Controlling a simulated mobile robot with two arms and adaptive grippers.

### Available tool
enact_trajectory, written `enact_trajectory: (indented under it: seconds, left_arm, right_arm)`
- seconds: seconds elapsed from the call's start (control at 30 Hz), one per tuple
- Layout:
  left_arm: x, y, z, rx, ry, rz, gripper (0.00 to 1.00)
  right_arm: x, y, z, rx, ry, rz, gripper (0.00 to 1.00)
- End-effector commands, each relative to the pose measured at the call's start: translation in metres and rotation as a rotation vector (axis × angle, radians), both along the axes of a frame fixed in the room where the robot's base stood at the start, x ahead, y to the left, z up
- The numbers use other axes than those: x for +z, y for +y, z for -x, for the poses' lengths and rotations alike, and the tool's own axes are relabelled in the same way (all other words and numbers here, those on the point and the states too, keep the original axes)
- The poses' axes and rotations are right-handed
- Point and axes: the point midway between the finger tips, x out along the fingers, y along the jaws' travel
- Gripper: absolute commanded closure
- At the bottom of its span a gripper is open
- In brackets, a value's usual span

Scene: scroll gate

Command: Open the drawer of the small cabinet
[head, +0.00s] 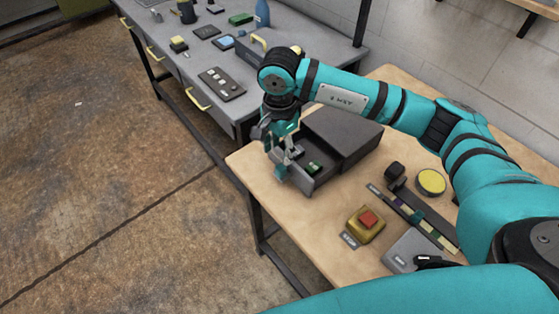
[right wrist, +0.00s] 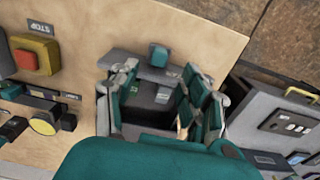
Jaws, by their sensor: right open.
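The small dark grey cabinet (head: 342,132) sits on the wooden table. Its drawer (head: 318,180) stands out from the cabinet front, with its inside showing and a small green item (head: 315,168) in it. A teal handle (right wrist: 158,55) is on the drawer front in the right wrist view. My right gripper (head: 284,156) is open at the drawer's front end, above and close to the handle. In the right wrist view its fingers (right wrist: 163,88) are spread to either side of the drawer. I cannot tell whether they touch it. My left gripper is not in view.
The wooden table (head: 290,215) also holds a yellow box with a red button (head: 367,219), a yellow disc (head: 431,182) and a strip of coloured blocks (head: 415,213). A grey workbench (head: 180,65) with yellow handles stands behind.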

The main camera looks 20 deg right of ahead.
Motion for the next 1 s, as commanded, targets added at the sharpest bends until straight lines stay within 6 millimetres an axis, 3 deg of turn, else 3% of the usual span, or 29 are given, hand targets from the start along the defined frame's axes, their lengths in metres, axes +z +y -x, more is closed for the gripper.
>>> enact_trajectory:
  seconds: [0.1, 0.3, 1.0]
  left_arm:
    - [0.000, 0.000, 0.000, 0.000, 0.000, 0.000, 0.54]
    - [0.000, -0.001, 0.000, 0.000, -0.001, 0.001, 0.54]
    - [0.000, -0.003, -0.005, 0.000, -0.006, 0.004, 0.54]
  right_arm:
    - [0.021, 0.000, 0.000, -0.001, -0.002, 0.000, 0.54]
    - [0.038, 0.000, 0.000, -0.001, 0.000, 0.001, 0.54]
    - [0.039, 0.000, 0.000, 0.000, 0.001, 0.000, 0.54]
